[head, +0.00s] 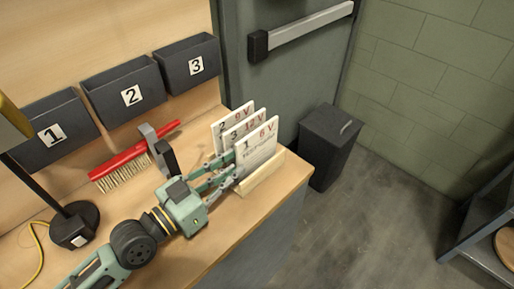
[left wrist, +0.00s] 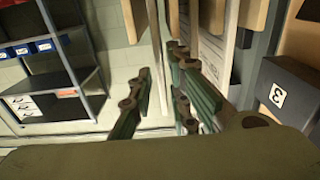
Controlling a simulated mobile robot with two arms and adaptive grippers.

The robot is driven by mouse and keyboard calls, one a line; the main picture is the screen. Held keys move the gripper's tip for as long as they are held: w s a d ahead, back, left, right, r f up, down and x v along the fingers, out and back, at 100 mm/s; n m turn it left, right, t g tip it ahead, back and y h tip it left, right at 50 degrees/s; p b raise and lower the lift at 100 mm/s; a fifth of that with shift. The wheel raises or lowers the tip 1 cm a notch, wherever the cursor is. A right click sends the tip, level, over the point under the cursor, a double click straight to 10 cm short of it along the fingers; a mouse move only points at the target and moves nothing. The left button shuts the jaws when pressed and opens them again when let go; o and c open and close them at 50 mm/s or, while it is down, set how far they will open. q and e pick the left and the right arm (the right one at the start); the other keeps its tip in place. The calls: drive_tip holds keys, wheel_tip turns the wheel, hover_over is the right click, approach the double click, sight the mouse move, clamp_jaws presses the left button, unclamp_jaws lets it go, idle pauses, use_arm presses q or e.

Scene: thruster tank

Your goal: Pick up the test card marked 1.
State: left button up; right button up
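The test card marked 1 (head: 256,147), with "6 V" in red, stands upright as the front card in a wooden rack (head: 264,174) on the bench. Behind it stand the card marked 3 (head: 262,121), "12 V", and the card marked 2 (head: 226,118), "9 V". My left gripper (head: 232,168) is at the left edge of card 1, low near the rack. In the left wrist view its fingers (left wrist: 164,95) are apart, with a thin upright card edge (left wrist: 156,60) between or just beyond them. Contact cannot be told. My right gripper is out of view.
A red brush (head: 135,157) and a black stand (head: 75,224) are on the bench. Wall bins marked 1 (head: 55,150), 2 (head: 145,104) and 3 (head: 205,75) hang behind. A dark waste bin (head: 327,150) stands right of the bench.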

sight(258, 149)
use_arm(q)
drive_tip(key=x, duration=0.2)
drive_tip(key=shift+w+d+r+p, duration=0.15)
drive_tip(key=shift+w+d+p, duration=0.1)
drive_tip(key=shift+p, duration=0.05)
drive_tip(key=shift+w+d, duration=0.55)
drive_tip(key=shift+w, duration=0.05)
drive_tip(key=p+x, duration=0.1)
drive_tip(key=x, duration=0.3)
drive_tip(key=shift+w+d+p, duration=0.25)
drive_tip(key=shift+d+p, duration=0.05)
drive_tip(key=shift+p, duration=0.05)
clamp_jaws()
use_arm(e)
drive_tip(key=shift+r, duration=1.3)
use_arm(q)
drive_tip(key=shift+a, duration=0.1)
